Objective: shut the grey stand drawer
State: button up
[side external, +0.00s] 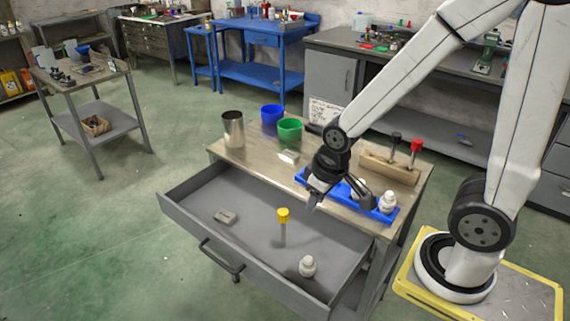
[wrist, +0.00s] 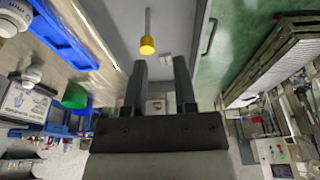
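The grey stand drawer (side external: 180,203) is pulled well out from the front of the wooden-topped stand (side external: 262,168). Its dark bar handle (side external: 221,258) is on the front panel and also shows in the wrist view (wrist: 207,37). Inside the drawer are a yellow-headed piece with a grey stem (side external: 283,215), a grey block (side external: 225,217) and a white bottle (side external: 307,266). My gripper hangs above the stand's front edge, beside the blue tray, apart from the handle. In the wrist view my gripper (wrist: 159,62) has its two fingers apart with nothing between them.
On the stand are a metal cup (side external: 233,130), blue and green cups (side external: 289,131), a blue tray (side external: 378,212) with white bottles, and a wooden block (side external: 388,168) holding red- and black-topped pieces. Open green floor (side external: 100,240) lies left of the drawer.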

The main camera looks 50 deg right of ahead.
jog(key=shift+w+a+f, duration=0.1)
jog(key=shift+w+a, duration=0.05)
jog(key=shift+a, duration=0.1)
jog(key=c, duration=0.3)
jog(key=shift+w+a+f+n+g, duration=0.1)
jog(key=shift+a+f+n+g, duration=0.05)
jog(key=shift+a+n+g, duration=0.3)
grip_shut()
jog(key=s+a+f+n+g+h, duration=0.1)
jog(key=a+f+n+h, duration=0.3)
jog(key=a+f+n, duration=0.3)
jog(key=s+a+f+n+h, duration=0.2)
jog(key=a+f+n+h, duration=0.3)
jog(key=a, duration=1)
notch_tip(320, 180, down, 3)
jog(key=n, duration=0.5)
jog(key=shift+a+f+g, duration=0.15)
jog(key=shift+f+g, duration=0.05)
jog(key=shift+g, duration=0.15)
